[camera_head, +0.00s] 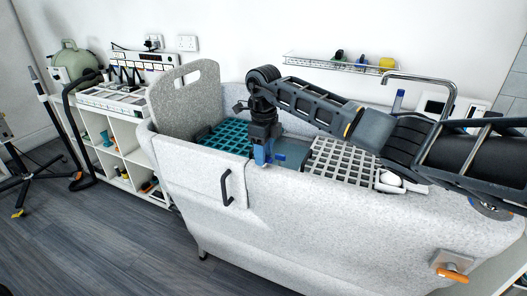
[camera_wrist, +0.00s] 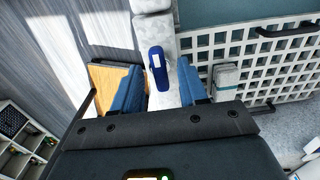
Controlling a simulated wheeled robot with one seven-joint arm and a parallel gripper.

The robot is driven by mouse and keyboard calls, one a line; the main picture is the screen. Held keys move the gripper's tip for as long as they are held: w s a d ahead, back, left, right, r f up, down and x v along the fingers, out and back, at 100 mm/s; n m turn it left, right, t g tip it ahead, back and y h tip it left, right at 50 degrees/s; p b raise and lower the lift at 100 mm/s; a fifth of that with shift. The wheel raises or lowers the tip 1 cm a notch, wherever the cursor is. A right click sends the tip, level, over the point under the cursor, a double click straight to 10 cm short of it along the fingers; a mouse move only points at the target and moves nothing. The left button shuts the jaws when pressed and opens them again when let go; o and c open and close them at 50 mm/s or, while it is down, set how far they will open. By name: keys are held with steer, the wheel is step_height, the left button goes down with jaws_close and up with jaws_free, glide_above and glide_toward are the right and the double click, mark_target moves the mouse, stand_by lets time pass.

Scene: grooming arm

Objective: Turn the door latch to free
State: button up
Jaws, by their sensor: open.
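The door latch (camera_wrist: 157,66) is a small dark blue lever with a pale patch, on the tub's white speckled rim in the wrist view. It lies between the two blue fingers of my gripper (camera_wrist: 160,75), which are open and apart from each other. I see no finger clearly touching it. In the head view my gripper (camera_head: 263,153) points down over the tub's front rim, at the right edge of the door (camera_head: 205,172), and largely hides the latch. The door stands flush with the tub front, with a black handle (camera_head: 227,187).
A white grid (camera_head: 342,160) and a teal grid (camera_head: 228,137) lie in the tub. A tap (camera_head: 425,78) rises at the back right. An orange lever (camera_head: 452,274) sits low on the tub's right front. Shelves (camera_head: 125,150) stand left. The floor in front is clear.

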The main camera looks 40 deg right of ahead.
steer(key=shift+c, duration=0.4)
jaws_close()
